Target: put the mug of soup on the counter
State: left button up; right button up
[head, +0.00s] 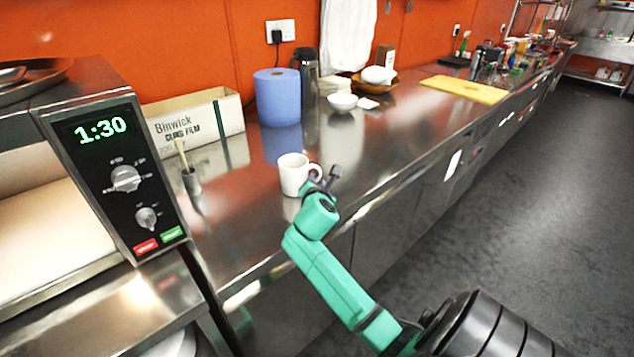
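A white mug (292,175) appears to stand upright on the steel counter (385,150), near its front edge, with its handle to the right. Its contents cannot be made out. My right gripper (323,181) is at the handle side of the mug, at the end of the green arm. Its grey fingers look spread apart, one close to the handle and the other farther right. Whether a finger touches the handle is unclear. My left gripper is not in view.
A microwave (125,180) showing 1:30 stands at left. A yellow board (464,90) lies farther along.

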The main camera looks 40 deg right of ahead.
jog(key=shift+r, duration=0.1)
jog(key=v, duration=1.2)
